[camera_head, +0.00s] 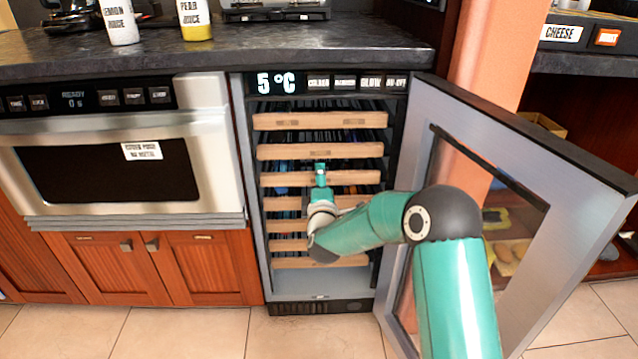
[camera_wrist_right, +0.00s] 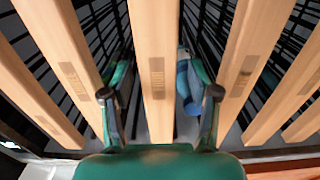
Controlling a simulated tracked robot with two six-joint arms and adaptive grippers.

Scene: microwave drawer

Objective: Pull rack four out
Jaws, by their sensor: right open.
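The wine cooler (camera_head: 250,200) stands open with several wooden racks stacked inside, all roughly flush. Counting from the top, the fourth rack (camera_head: 280,203) is partly hidden behind my right gripper (camera_head: 320,174). In the right wrist view, my right gripper (camera_wrist_right: 160,95) is open, with one finger on each side of a wooden rack front (camera_wrist_right: 155,60). Gaps show between the fingers and this rack. I cannot tell for certain which rack number it is. My left gripper is not in view.
The cooler door (camera_head: 575,225) is swung open to the right, close beside my right arm. A microwave drawer (camera_head: 110,165) is to the left. A dark counter (camera_head: 180,52) with bottles lies above. A blue item (camera_wrist_right: 188,85) shows between racks. The tiled floor in front is clear.

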